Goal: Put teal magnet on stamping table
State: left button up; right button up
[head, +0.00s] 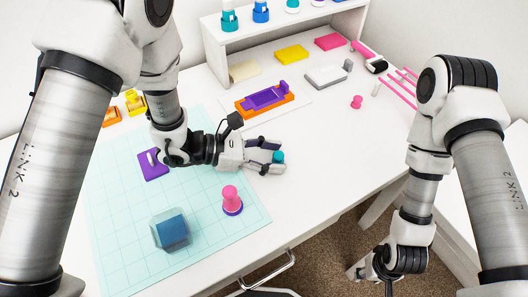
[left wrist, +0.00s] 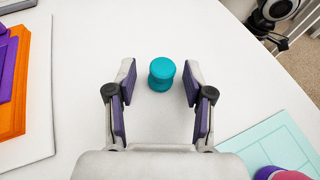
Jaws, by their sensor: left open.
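The teal magnet (left wrist: 161,75) is a small spool-shaped peg standing upright on the white table (left wrist: 90,60). In the head view, the teal magnet (head: 278,157) shows at the fingertips of my left gripper (head: 275,157). In the left wrist view, my left gripper (left wrist: 160,95) is open, with one finger on each side of the magnet and a gap to both. My right arm hangs low at the right, beyond the table's edge, and its fingers cannot be made out. I cannot tell which surface is the stamping table.
A pale teal gridded mat (head: 120,230) holds a blue block (head: 171,231), a pink stamp (head: 231,198) and a purple piece (head: 153,168). Behind is an orange and purple device (head: 264,98) on a white sheet. A shelf (head: 275,32) with bottles stands at the back.

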pick_arm(q)
jog(key=v, duration=1.2)
jog(key=shift+r, duration=0.15)
